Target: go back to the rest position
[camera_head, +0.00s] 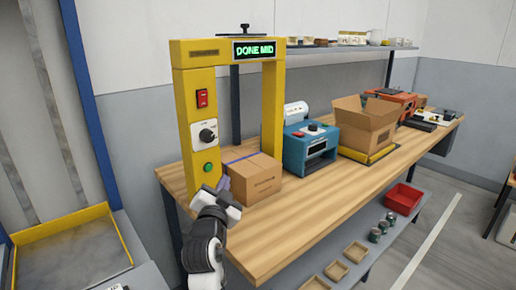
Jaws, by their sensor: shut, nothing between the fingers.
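My gripper (224,184) is at the near left corner of the workbench, in front of the yellow strapping machine frame (186,110). It is shut and holds nothing. I cannot tell whether the gripper touches the box. The post carries a red rocker switch (202,98), a black knob (208,135) and a green button (208,167).
A teal device (297,150) stands right of the box. An open cardboard box (362,128) sits farther along the bench (325,190). A red bin (403,198) and small trays are on the lower shelf. A yellow-edged platform (70,225) is at left. The bench's front strip is clear.

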